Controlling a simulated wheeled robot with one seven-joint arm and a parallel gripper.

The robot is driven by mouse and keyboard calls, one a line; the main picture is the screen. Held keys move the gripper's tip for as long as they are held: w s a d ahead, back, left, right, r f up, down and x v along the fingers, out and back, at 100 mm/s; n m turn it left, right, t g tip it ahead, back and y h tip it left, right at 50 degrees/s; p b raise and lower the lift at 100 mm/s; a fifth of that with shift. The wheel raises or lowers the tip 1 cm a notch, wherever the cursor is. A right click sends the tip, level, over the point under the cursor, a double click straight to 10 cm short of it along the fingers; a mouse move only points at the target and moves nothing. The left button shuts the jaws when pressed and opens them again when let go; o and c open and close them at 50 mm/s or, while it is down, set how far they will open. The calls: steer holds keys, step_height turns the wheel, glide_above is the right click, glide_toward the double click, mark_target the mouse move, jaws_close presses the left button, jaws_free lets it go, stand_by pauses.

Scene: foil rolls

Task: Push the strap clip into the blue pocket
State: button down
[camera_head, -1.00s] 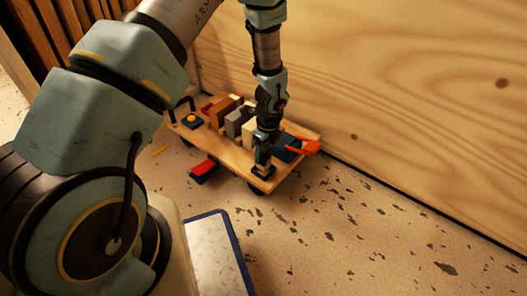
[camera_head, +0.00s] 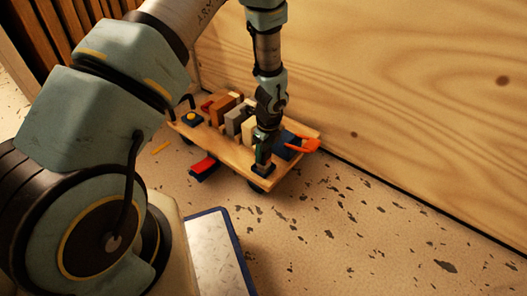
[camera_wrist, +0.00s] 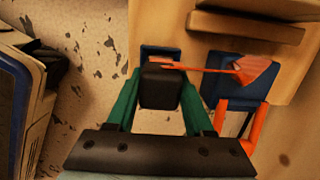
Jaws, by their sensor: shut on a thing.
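The strap clip (camera_wrist: 161,86) is a black block between the green fingers of my gripper (camera_wrist: 157,98), which is shut on it. An orange strap (camera_wrist: 208,69) runs from the clip to a blue block with orange parts (camera_wrist: 237,84) at its right. The blue pocket (camera_wrist: 160,53) shows just beyond the clip in the wrist view. In the head view my gripper (camera_head: 264,152) points down over the pocket (camera_head: 263,170), near the cart's front corner. The fingers and clip hide part of the pocket, so I cannot tell how deep the clip sits.
The wooden cart (camera_head: 232,155) carries several blocks (camera_head: 233,117) and a blue piece with a yellow button (camera_head: 192,118). A red and blue piece (camera_head: 204,167) is beside the cart. A plywood wall (camera_head: 400,90) stands close behind. The speckled floor (camera_head: 340,230) is open at the front right.

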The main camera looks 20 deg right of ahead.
steer(key=shift+f, duration=0.15)
steer(key=shift+f, duration=0.35)
steer(key=shift+f, duration=0.55)
stand_by(0.9)
steer(key=shift+c, duration=1)
jaws_free()
steer(key=shift+r+p, duration=3.5)
steer(key=shift+r, duration=0.6)
